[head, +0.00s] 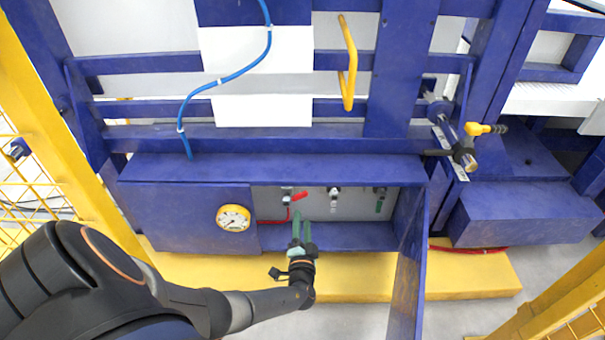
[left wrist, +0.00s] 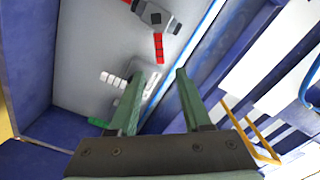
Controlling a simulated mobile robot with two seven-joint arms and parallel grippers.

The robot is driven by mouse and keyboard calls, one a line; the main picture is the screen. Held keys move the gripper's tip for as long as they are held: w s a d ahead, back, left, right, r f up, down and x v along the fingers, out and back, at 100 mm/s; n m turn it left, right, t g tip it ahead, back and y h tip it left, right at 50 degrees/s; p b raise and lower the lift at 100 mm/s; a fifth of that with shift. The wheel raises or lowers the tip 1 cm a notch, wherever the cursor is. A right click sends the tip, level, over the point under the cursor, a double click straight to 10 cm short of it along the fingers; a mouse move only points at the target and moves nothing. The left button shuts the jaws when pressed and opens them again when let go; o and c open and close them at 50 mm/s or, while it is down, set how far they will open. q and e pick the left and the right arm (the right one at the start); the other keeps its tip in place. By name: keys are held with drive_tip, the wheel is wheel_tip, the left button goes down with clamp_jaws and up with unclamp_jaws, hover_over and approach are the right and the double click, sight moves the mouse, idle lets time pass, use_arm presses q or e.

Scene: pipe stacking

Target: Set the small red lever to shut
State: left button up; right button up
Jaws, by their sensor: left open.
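The small red lever (head: 299,196) is on the first valve from the left inside the open blue cabinet. In the head view it sticks out to the right and slightly up from its valve. In the left wrist view the red lever (left wrist: 158,48) hangs from a grey valve body (left wrist: 154,16), just beyond my fingertips. My left gripper (head: 302,219) is in front of the cabinet opening, below and close to the lever. It is open, with nothing between its green fingers (left wrist: 160,75). Contact with the lever cannot be told. My right gripper is out of view.
A valve with a white handle (head: 334,202) and one with a green handle (head: 379,207) are farther right in the cabinet. The open blue door (head: 410,262) juts forward at right. A yellow gauge (head: 233,217) is left of the opening; a red hose (head: 272,221) runs nearby.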

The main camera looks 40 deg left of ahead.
use_arm(q)
drive_tip(key=shift+s+d, duration=0.45)
drive_tip(key=shift+s, duration=0.1)
